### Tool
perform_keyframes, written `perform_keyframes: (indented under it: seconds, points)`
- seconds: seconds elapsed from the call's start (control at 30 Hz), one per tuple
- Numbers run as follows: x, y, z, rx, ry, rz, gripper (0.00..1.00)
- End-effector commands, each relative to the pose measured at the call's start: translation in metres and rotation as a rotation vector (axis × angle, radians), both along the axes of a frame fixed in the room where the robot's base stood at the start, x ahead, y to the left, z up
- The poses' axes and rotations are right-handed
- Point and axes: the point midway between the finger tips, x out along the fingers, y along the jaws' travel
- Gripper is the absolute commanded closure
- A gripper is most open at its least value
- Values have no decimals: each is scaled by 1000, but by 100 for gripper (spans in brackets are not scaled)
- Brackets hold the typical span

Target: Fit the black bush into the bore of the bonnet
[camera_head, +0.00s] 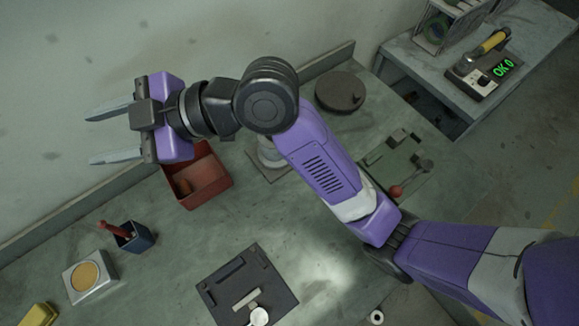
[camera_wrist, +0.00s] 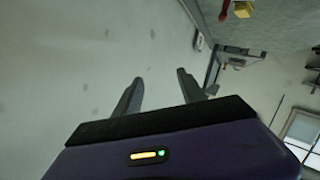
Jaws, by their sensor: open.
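My gripper (camera_head: 90,137) is open and empty, raised at the upper left near the pale wall. Its two grey fingers are spread apart and also show in the wrist view (camera_wrist: 160,78), with only wall between them. I cannot make out the black bush for certain in either view. A pale grey round part (camera_head: 270,152) stands on a flat base on the bench, partly hidden by my arm; I cannot tell whether it is the bonnet. A small pale ring with a dark hole (camera_head: 376,317) lies at the bench's front edge.
A red bin (camera_head: 213,192) stands below my gripper. A dark mat (camera_head: 222,303) holds pale parts. A dark round disc (camera_head: 340,91), a green fixture (camera_head: 403,158) and a blue cup (camera_head: 134,240) stand on the bench. A side table (camera_head: 425,62) carries a tool and display.

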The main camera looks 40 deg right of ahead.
Motion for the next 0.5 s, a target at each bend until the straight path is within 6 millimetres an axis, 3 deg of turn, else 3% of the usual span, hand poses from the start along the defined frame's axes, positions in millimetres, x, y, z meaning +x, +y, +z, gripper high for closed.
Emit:
perform_keyframes:
  seconds: [0.27,0.5]
  points:
    - [-14,-27,-38,361,178,-351,52]
    - [-58,-80,-97,533,298,-658,52]
